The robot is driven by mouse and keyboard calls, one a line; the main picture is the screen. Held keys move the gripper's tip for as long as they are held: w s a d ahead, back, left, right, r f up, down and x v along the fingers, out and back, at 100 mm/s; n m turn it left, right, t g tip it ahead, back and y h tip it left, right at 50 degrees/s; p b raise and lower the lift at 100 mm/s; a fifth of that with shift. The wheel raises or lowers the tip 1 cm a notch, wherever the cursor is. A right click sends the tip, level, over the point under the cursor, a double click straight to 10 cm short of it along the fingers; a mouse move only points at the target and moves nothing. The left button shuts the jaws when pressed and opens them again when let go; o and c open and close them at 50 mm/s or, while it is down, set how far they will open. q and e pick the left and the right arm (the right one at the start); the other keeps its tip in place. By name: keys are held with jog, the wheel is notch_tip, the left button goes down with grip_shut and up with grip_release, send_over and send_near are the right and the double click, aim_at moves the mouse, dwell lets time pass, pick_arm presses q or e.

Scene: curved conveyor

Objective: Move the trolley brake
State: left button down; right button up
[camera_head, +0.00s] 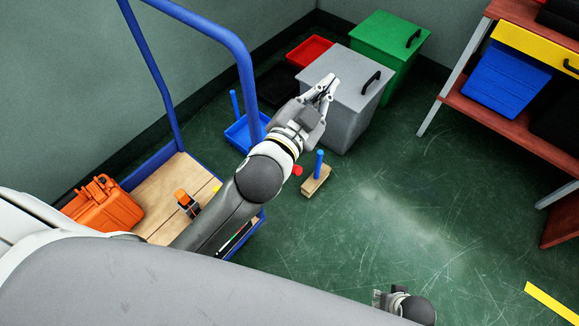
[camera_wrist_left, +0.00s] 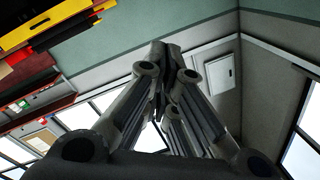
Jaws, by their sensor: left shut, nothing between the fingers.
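The trolley has a blue frame (camera_head: 243,62) and a wooden deck (camera_head: 155,180), at the left of the head view. A small red piece (camera_head: 297,170) shows just right of my left arm; I cannot tell whether it is the trolley's brake. My left gripper (camera_head: 327,86) is shut and empty, raised in front of the grey bin, beyond the trolley's right end. Its closed fingers also show in the left wrist view (camera_wrist_left: 165,50). My left arm hides part of the trolley's right side. My right gripper (camera_head: 378,299) is partly visible low in the head view, its fingers unclear.
An orange case (camera_head: 103,205) and an orange-and-black tool (camera_head: 187,203) sit on the deck. A wooden block with a blue peg (camera_head: 316,180) stands on the floor. Grey (camera_head: 350,105) and green (camera_head: 388,48) bins stand behind. The floor at centre right is clear.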

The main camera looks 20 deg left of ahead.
pick_arm(q)
jog(key=s+d+r+m+g+h, duration=0.2)
jog(key=d+r+m+h, duration=0.4)
jog(key=d+m+h, duration=0.25)
jog(key=s+d+r+m+g+h, duration=0.1)
jog(key=s+d+r+m+h, duration=0.2)
jog(key=d+r+m+h, duration=0.5)
jog(key=s+d+f+m+g+y, duration=0.1)
jog(key=s+d+f+m+g, duration=0.35)
jog(key=m+g, duration=0.45)
jog(key=s+d+f+m+g, duration=0.4)
jog(key=s+m+g, duration=0.2)
jog(key=m+g, duration=0.3)
jog(key=w+a+f+m+y, duration=0.1)
jog(key=a+f+m+y, duration=0.1)
jog(key=a+f+y, duration=0.35)
jog(key=w+a+f+m+y, duration=0.1)
jog(key=a+f+m+y, duration=0.2)
jog(key=f+y, duration=0.5)
jog(key=w+a+f+t+y, duration=0.1)
jog(key=w+a+y, duration=0.3)
jog(key=a, duration=0.5)
jog(key=w+a+f+y, duration=0.2)
jog(key=w+a+y, duration=0.2)
jog(key=a, duration=0.5)
jog(key=shift+w+a+f+n+t, duration=0.2)
jog(key=shift+w+a+n+t, duration=0.15)
jog(key=shift+w+a+t, duration=0.05)
